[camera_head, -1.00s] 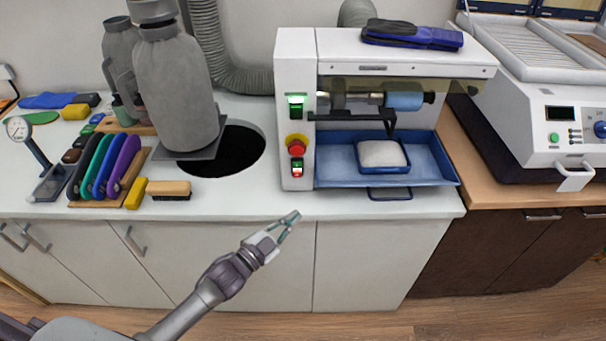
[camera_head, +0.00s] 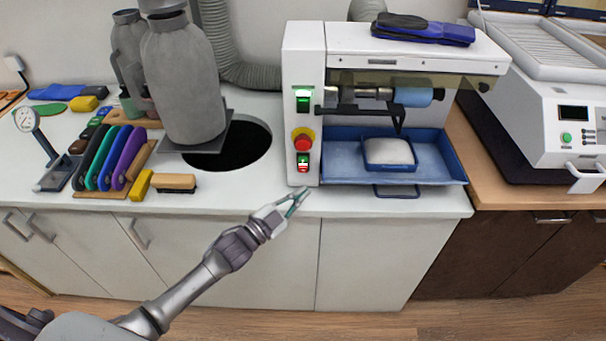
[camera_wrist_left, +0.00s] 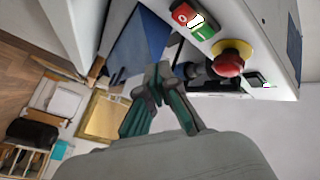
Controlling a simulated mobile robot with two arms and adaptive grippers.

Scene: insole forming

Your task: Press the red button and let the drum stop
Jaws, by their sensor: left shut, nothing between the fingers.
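The white grinding machine (camera_head: 303,65) stands on the counter. On its front left panel are a lit green switch (camera_head: 303,100), a red mushroom button (camera_head: 303,142) on a yellow collar, and a red-green switch (camera_head: 303,162) below it. The drum (camera_head: 412,96), a pale blue roller on a shaft, sits under the hood. My left gripper (camera_head: 300,202) is shut and empty, in front of the counter edge and below the switch panel, apart from the buttons. In the left wrist view the fingertips (camera_wrist_left: 165,75) are near the red button (camera_wrist_left: 229,64), not visibly touching it. My right gripper is not in view.
A blue tray (camera_head: 450,170) with a small dish of white material lies under the drum.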

